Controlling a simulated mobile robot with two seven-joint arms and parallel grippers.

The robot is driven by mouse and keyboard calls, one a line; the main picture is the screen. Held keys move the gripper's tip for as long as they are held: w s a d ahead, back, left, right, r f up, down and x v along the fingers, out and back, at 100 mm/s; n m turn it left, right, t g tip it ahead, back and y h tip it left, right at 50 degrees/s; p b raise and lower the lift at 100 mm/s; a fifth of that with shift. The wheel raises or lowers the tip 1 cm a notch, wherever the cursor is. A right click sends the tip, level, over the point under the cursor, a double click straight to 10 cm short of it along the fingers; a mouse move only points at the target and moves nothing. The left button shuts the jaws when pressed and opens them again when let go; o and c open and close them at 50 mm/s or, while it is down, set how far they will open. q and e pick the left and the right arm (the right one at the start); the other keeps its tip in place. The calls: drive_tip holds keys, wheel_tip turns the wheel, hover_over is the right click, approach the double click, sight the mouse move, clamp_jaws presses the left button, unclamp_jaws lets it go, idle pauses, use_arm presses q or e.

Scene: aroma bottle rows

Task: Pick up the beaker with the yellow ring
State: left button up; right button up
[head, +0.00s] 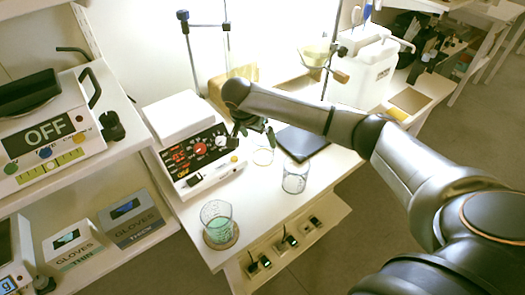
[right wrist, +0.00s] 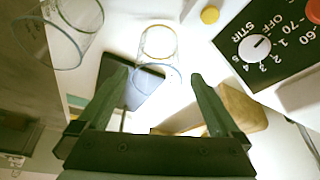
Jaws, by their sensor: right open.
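The beaker with the yellow ring (head: 263,157) is clear glass and stands on the white bench, right of the hotplate stirrer (head: 200,145). In the right wrist view the same beaker (right wrist: 157,52) shows its yellow ring and a bluish rim. My right gripper (head: 256,130) is just behind and above it in the head view. In the right wrist view its two fingers (right wrist: 161,76) are spread, with the beaker seen beyond and between the tips. Nothing is held. My left gripper is not in view.
A clear beaker (head: 295,178) stands close by at front right. A beaker of green liquid (head: 217,228) stands on a round coaster near the front edge. A dark flat pad (head: 302,143) lies at right. A stand and a white canister (head: 362,75) are at the back.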

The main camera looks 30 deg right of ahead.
sight(263, 143)
drive_tip(key=x, duration=0.5)
drive_tip(key=shift+d+r+b, duration=0.15)
drive_tip(key=shift+d+b, duration=0.15)
drive_tip(key=shift+d, duration=0.05)
drive_tip(key=shift+w+d+f, duration=0.1)
drive_tip(key=shift+d+f, duration=0.05)
drive_tip(key=shift+f, duration=0.25)
drive_tip(key=c, duration=1.2)
drive_tip(key=shift+r, duration=0.15)
drive_tip(key=shift+c, duration=0.2)
